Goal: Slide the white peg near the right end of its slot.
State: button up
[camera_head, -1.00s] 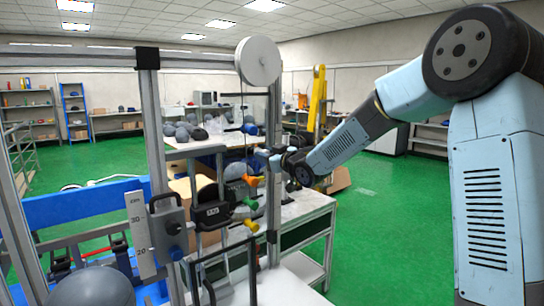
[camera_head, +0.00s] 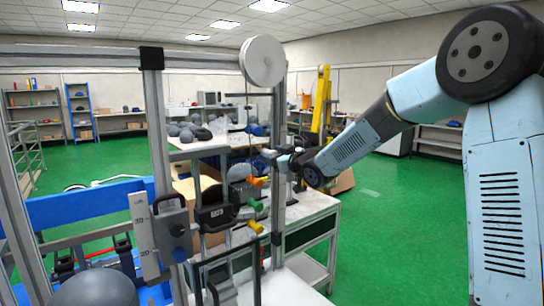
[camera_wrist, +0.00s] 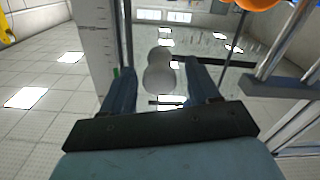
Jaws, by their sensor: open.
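The white peg (camera_wrist: 159,70) shows in the wrist view as a pale rounded knob between the two blue fingers of my gripper (camera_wrist: 155,84). The fingers stand apart on either side of it; I cannot tell whether either touches it. In the head view my gripper (camera_head: 280,162) is at the right upright of the tower, above the coloured pegs. The white peg is too small there to make out clearly. The slot and its right end are not clearly visible.
Below my gripper are an orange peg (camera_head: 259,182), a green peg (camera_head: 256,205) and a yellow peg (camera_head: 255,227). A scale plate (camera_head: 144,237) and a grey wheel (camera_head: 262,61) belong to the tower. A table (camera_head: 312,212) stands behind; green floor is open at right.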

jog(key=v, duration=1.4)
jog(key=shift+w, duration=0.2)
jog(key=s+d+m+g+h, duration=0.1)
jog(key=s+d+m+h, duration=0.4)
jog(key=d, duration=0.4)
jog(key=s+d+m+g+h, duration=0.1)
jog(key=s+d+m+h, duration=0.2)
jog(key=s+d+h, duration=0.45)
jog(key=s+d+f+m+g, duration=0.1)
jog(key=s+d+f+g, duration=0.1)
jog(key=s, duration=0.8)
jog(key=s+d+f+m+g, duration=0.1)
jog(key=s+d+m+g, duration=0.1)
jog(key=s, duration=0.9)
jog(key=shift+d+f+m+g, duration=0.3)
jog(key=shift+d+f+g, duration=0.05)
jog(key=shift+d+g, duration=0.4)
